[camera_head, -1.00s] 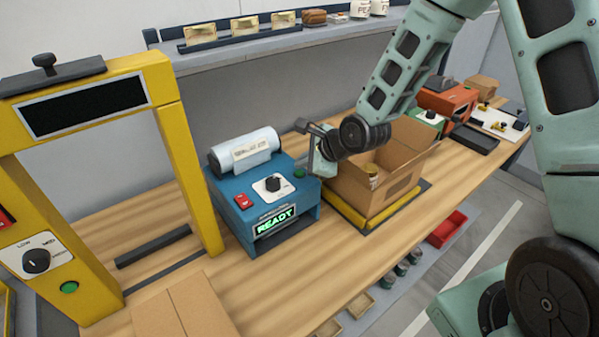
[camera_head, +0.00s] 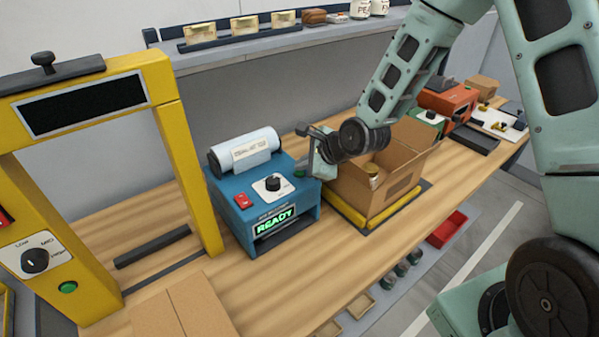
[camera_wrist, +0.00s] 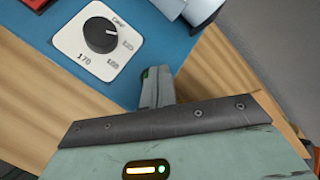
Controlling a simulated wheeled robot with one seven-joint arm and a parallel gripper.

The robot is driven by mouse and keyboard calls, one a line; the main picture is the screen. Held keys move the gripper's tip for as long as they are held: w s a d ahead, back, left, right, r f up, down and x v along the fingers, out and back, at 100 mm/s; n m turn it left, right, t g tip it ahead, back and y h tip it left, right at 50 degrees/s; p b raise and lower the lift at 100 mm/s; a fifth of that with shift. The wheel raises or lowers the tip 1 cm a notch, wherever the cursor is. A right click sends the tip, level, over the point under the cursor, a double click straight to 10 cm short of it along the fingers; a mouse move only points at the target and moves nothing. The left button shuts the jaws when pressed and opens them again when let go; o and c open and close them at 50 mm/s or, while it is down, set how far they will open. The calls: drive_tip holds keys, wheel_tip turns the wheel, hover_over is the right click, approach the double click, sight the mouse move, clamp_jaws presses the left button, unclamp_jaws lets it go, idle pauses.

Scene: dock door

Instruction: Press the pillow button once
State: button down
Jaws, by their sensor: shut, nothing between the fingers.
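The blue machine (camera_head: 234,221) stands on the bench with a white film roll on top and a lit READY display (camera_head: 275,222). A small green button (camera_head: 299,173) sits on its top right corner, partly hidden by my gripper (camera_head: 304,165). My gripper is shut and empty, pointing down at that corner. In the wrist view, the closed fingers (camera_wrist: 156,86) reach the edge of the blue top, with a sliver of green (camera_wrist: 146,73) beside the tip. I cannot tell whether the fingertips touch the button. A black dial (camera_wrist: 101,36) is left of them.
A red switch (camera_head: 243,201) is on the blue machine's front left. An open cardboard box (camera_head: 402,178) stands close to the right of my gripper. A yellow frame (camera_head: 186,160) with its own dial and green button (camera_head: 68,287) stands left.

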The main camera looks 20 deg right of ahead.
sight(303, 176)
drive_tip(key=shift+f, duration=0.35)
idle(0.3)
idle(0.4)
drive_tip(key=shift+r+p, duration=0.6)
drive_tip(key=shift+r, duration=0.2)
wheel_tip(303, 176, up, 5)
drive_tip(key=p, duration=0.4)
drive_tip(key=shift+p, duration=0.3)
